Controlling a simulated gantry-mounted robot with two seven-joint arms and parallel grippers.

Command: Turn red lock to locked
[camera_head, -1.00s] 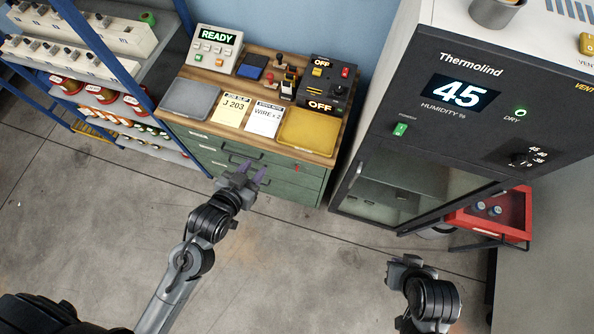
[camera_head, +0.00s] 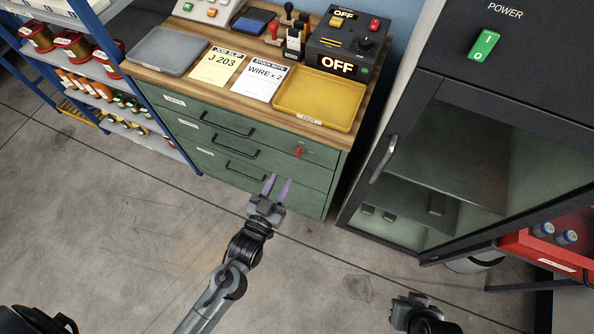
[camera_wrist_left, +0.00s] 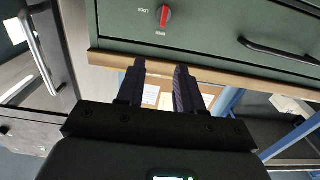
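The red lock (camera_head: 298,151) is a small red knob at the right end of the green cabinet's top drawer. It shows larger in the left wrist view (camera_wrist_left: 164,15), upright in the picture, with small upside-down labels to its left and below it. My left gripper (camera_head: 277,183) is in front of the cabinet, below and left of the lock and apart from it. In the wrist view its two dark fingers (camera_wrist_left: 160,70) are parted with nothing between them. My right gripper (camera_head: 408,301) is low in the head view, far from the cabinet; its fingers are not clear.
The green cabinet (camera_head: 190,125) has black drawer handles (camera_head: 226,125) left of the lock. A yellow tray (camera_head: 318,98) sits on its top above. The dark dry cabinet (camera_head: 420,110) with a glass door stands to the right. Open floor lies in front.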

